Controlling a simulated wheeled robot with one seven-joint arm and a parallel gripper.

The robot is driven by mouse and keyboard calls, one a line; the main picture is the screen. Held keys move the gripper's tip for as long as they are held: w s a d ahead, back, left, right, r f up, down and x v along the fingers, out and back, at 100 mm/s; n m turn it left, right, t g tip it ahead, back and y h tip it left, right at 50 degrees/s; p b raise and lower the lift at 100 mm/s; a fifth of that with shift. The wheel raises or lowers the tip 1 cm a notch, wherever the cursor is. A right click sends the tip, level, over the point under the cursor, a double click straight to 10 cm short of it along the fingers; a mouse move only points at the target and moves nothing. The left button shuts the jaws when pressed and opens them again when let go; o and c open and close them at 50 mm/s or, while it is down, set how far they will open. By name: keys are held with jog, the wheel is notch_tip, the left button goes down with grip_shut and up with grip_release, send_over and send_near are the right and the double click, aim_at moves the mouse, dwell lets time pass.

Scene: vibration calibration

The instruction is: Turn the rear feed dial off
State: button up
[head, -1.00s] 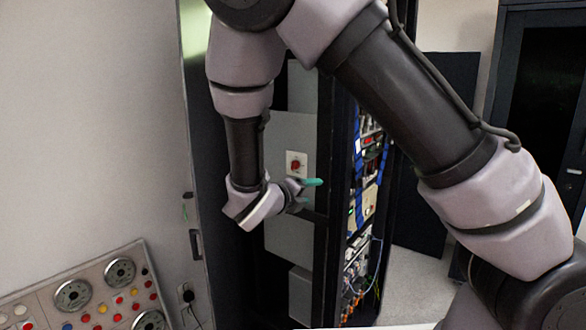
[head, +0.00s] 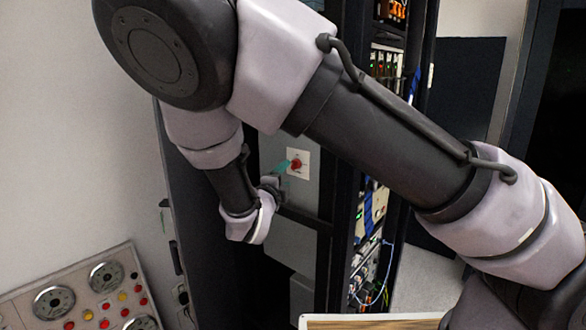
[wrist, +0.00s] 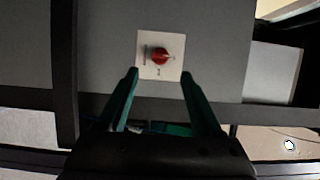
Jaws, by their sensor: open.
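The dial (head: 296,164) is a red knob on a white square plate, set on a grey panel inside the dark rack. In the wrist view the red dial (wrist: 159,56) sits just beyond and between my fingertips, with its white plate around it. My gripper (head: 281,167) has green fingers and is close to the plate's left side in the head view. In the wrist view my gripper (wrist: 160,72) is open and empty, with its fingers spread on either side of the plate's lower part. I cannot tell whether the fingers touch the plate.
A control panel (head: 78,296) with round gauges and coloured buttons stands at the lower left. The dark rack's frame (head: 340,200) and equipment with cables (head: 372,270) lie right of the dial. A wooden-topped surface (head: 370,323) shows at the bottom edge.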

aim_at(294, 166)
jog(key=x, duration=0.7)
grip_shut()
